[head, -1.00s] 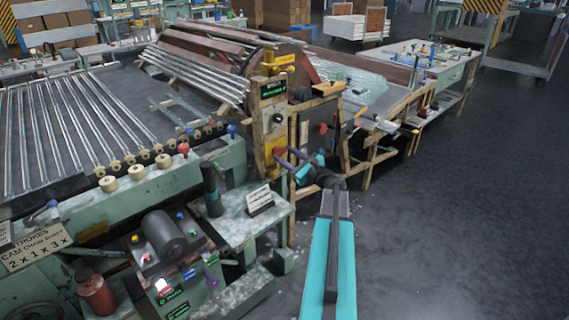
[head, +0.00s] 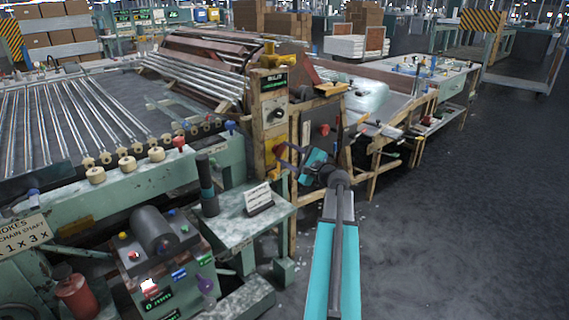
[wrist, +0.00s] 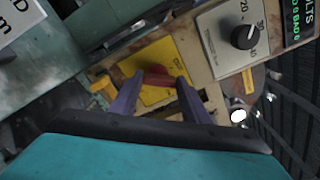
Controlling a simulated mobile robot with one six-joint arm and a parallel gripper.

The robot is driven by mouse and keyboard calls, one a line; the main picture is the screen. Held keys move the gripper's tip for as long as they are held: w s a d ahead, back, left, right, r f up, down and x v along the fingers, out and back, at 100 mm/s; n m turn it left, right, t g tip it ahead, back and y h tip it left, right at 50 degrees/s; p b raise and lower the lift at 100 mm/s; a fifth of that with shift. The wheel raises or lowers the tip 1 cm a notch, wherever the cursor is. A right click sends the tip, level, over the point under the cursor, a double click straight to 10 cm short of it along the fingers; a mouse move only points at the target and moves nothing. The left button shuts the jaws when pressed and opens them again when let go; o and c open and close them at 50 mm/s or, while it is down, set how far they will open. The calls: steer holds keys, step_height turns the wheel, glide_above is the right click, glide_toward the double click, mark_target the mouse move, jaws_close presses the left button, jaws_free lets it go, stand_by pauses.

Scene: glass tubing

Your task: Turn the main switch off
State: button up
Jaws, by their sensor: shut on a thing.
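The main switch is a red knob (wrist: 156,77) on a yellow plate (wrist: 158,58), fixed to a worn wooden-coloured post. In the wrist view the knob sits between the two purple fingers of my gripper (wrist: 160,80), which is shut on it. The knob lies roughly crosswise in that picture, tilted. In the head view my gripper (head: 285,158) reaches the yellow plate (head: 273,150) from the right. There the fingers and my wrist hide the knob.
A black dial (wrist: 244,36) on a grey plate and a green-lettered display (wrist: 302,18) are on the same post. A small sign (head: 258,198) stands on the green bench to the left. Open floor (head: 450,220) lies to the right.

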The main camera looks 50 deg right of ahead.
steer(key=n+b, duration=0.2)
steer(key=b, duration=0.1)
steer(key=n+b, duration=0.3)
steer(key=b, duration=0.1)
steer(key=shift+w+a, duration=0.15)
steer(key=shift+w, duration=0.05)
steer(key=shift+r+n+b, duration=0.1)
steer(key=shift+n+b, duration=0.75)
steer(key=shift+n, duration=0.15)
steer(key=shift+r, duration=0.1)
steer(key=o, duration=1)
steer(key=shift+o, duration=0.2)
steer(key=shift+s+f, duration=0.15)
steer(key=shift+f, duration=0.05)
steer(key=s+a+p, duration=0.1)
steer(key=s, duration=1.2)
steer(key=shift+s+p, duration=0.3)
